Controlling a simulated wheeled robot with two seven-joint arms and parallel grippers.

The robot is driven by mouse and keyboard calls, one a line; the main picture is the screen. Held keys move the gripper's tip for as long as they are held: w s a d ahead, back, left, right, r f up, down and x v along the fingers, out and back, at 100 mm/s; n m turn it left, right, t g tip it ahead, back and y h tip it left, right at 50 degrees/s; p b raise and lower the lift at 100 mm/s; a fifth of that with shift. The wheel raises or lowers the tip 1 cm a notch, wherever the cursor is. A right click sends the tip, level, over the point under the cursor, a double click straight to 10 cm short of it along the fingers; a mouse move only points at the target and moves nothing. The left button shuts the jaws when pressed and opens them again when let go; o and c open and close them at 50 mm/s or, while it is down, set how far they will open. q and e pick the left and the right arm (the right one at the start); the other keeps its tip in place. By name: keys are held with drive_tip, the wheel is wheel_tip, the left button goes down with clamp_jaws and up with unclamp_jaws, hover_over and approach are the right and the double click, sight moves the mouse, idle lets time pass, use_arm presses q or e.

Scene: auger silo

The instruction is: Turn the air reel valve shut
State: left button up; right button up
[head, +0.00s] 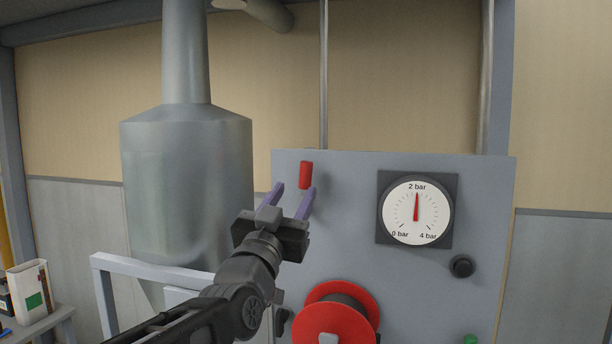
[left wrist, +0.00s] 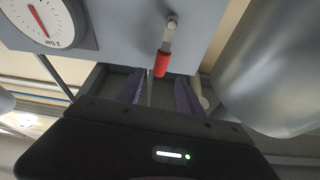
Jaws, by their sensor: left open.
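The air reel valve's red handle (head: 305,174) shows near the top left of the grey panel (head: 345,235). In the left wrist view the red handle (left wrist: 161,63) hangs on a grey metal stem, between and just beyond the fingertips. My left gripper (head: 293,195) is open, with its two purple fingers pointing up toward the handle. The handle shows just above and between the fingers. I see no contact with it. The left gripper also shows in the left wrist view (left wrist: 160,84). My right gripper is not in view.
A round gauge (head: 417,211) on the panel points to about 2 bar. Below are a black knob (head: 461,266), a red reel (head: 358,292) and a green button (head: 470,339). A grey silo (head: 187,190) stands left of the panel, behind a pale rail (head: 150,265).

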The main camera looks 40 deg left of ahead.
sight(304, 175)
use_arm(q)
drive_tip(key=p+x, duration=0.3)
drive_tip(key=x, duration=0.3)
drive_tip(key=shift+r, duration=0.15)
drive_tip(key=shift+w+a+r, duration=0.15)
drive_tip(key=shift+w+a, duration=0.1)
drive_tip(key=shift+w, duration=0.3)
drive_tip(key=shift+c, duration=0.5)
clamp_jaws()
